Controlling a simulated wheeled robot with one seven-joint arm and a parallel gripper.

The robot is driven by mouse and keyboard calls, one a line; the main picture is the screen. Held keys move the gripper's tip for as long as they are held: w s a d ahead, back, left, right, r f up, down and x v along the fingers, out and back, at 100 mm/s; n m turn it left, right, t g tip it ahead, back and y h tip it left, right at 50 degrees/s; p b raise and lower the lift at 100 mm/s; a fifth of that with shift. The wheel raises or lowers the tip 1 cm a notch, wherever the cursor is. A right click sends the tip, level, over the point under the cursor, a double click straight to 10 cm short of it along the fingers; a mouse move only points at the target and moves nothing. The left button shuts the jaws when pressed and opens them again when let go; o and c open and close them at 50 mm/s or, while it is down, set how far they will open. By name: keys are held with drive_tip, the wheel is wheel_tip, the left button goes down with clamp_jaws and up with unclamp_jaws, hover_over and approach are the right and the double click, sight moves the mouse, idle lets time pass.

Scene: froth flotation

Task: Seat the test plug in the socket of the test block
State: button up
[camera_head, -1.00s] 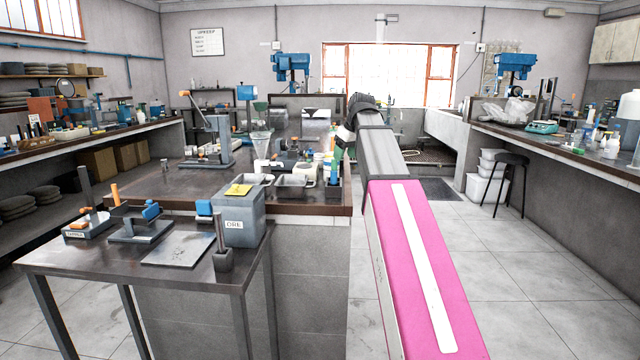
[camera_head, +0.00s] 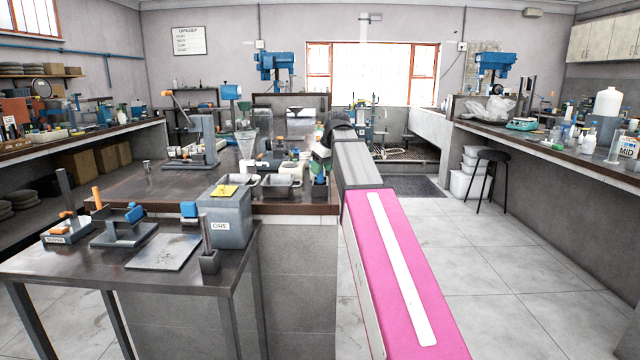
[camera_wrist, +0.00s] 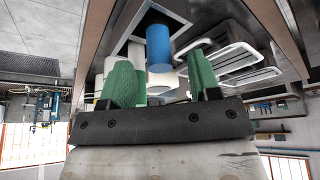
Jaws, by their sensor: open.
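My gripper (camera_head: 320,168) is at the front right corner of the dark bench in the head view, partly hidden by my arm. In the wrist view my gripper (camera_wrist: 162,82) shows two green fingers spread apart. A blue cylinder (camera_wrist: 158,48) appears between and beyond them, with pale round items close by. I cannot tell whether the blue cylinder is the test plug, and I see no contact with the fingers. I cannot clearly pick out the test block or its socket in either view.
Metal trays (camera_head: 279,186) stand left of my gripper on the bench. A black stool (camera_head: 489,172) stands at right. The floor (camera_head: 530,270) right of my arm is clear.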

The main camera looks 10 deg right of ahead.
sight(320, 182)
drive_tip(key=shift+x, duration=1.55)
drive_tip(key=shift+r, duration=0.1)
drive_tip(key=c, duration=1)
